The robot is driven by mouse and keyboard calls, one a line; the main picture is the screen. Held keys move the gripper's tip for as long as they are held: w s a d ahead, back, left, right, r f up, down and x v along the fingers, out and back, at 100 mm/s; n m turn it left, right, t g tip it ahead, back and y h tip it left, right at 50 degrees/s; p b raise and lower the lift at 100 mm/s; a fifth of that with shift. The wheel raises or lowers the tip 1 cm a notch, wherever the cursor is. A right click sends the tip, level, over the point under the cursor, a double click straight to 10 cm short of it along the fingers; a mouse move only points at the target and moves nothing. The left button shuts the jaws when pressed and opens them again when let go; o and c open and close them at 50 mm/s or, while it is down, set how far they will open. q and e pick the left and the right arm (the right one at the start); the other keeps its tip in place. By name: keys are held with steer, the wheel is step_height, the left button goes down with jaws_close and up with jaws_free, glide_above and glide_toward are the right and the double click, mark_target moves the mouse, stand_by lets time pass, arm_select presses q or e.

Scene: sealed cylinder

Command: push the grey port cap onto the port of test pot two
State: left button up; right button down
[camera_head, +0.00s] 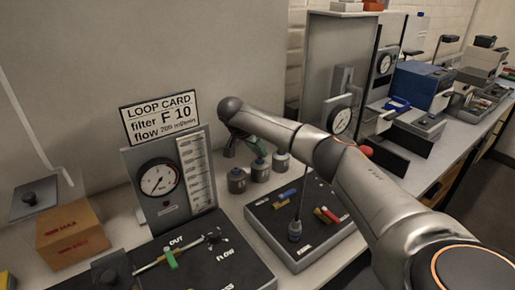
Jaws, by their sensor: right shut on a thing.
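Several small grey pots stand in a row on the bench: a left one (237,181), a middle one (261,171) and a right one (280,161). My right gripper (229,151) is small and dark in the view, above and just behind the left pot. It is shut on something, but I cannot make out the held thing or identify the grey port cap. A green piece (257,147) shows beside the gripper, above the middle pot. No pot numbers are readable, and the ports are too small to tell. My left gripper is not in view.
A gauge panel (139,162) with a loop card (160,117) stands left of the pots. A black-topped board (278,217) with coloured handles lies in front. A blue unit (421,85) and other equipment stand at right.

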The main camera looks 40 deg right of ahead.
steer(key=shift+p, duration=0.35)
stand_by(0.6)
steer(key=shift+f, duration=0.55)
stand_by(0.3)
steer(key=shift+c, duration=2.4)
jaws_free()
steer(key=r, duration=0.3)
steer(key=shift+s+a+r+b, duration=0.1)
steer(key=shift+a+r+b, duration=0.1)
steer(key=shift+r+b, duration=0.15)
steer(key=s+a+r, duration=0.8)
steer(key=s+r, duration=0.1)
steer(key=s, duration=0.1)
steer(key=shift+s+a+r, duration=0.15)
steer(key=shift+s+a, duration=0.15)
